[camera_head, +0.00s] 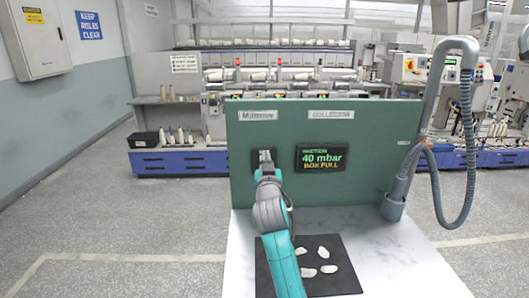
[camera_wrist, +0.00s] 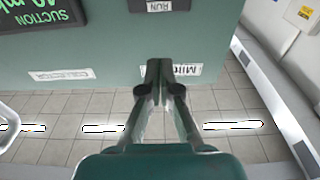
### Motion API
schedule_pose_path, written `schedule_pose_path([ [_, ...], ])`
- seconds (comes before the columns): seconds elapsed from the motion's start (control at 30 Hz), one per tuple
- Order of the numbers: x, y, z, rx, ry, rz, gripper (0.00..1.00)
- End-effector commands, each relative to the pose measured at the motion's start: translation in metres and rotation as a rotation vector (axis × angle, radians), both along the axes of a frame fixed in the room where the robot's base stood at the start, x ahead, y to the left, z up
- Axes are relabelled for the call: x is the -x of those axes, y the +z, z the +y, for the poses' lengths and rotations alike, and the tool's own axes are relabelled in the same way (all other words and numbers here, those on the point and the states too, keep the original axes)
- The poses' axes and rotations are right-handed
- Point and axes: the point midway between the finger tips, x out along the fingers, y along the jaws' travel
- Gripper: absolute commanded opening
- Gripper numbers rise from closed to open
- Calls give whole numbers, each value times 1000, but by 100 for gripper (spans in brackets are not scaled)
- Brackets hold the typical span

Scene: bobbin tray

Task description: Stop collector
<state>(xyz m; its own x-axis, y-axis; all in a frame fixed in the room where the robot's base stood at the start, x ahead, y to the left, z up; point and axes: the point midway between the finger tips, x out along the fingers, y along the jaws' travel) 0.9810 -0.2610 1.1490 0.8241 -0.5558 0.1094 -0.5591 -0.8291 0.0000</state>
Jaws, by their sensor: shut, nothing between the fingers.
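The green collector panel (camera_head: 375,195) stands at the back of a white table. On it a display (camera_head: 323,158) reads suction 40 mbar and BOX FULL, and it shows partly in the wrist view (camera_wrist: 42,12). A small dark switch plate (camera_head: 257,159) sits left of the display, partly hidden by my gripper. My gripper (camera_head: 265,166) is shut and empty in front of that plate. In the wrist view my fingertips (camera_wrist: 160,68) are together before the panel, and a dark plate marked RUN (camera_wrist: 158,5) shows at the top edge. I cannot tell whether my fingertips touch anything.
Several white pieces (camera_head: 328,269) lie on a black mat (camera_head: 346,285) on the table (camera_head: 415,270). A grey suction hose (camera_head: 469,135) hangs from a pipe at the panel's right side. Textile machines stand behind. The floor at left is clear.

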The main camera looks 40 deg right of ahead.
Motion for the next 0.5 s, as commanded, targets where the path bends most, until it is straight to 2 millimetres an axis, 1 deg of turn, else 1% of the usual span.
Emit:
schedule_pose_path([
  [0.37,-1,1,-1,0,-1,0,0],
  [0.5,-10,2,-8,1,-2,0,0],
])
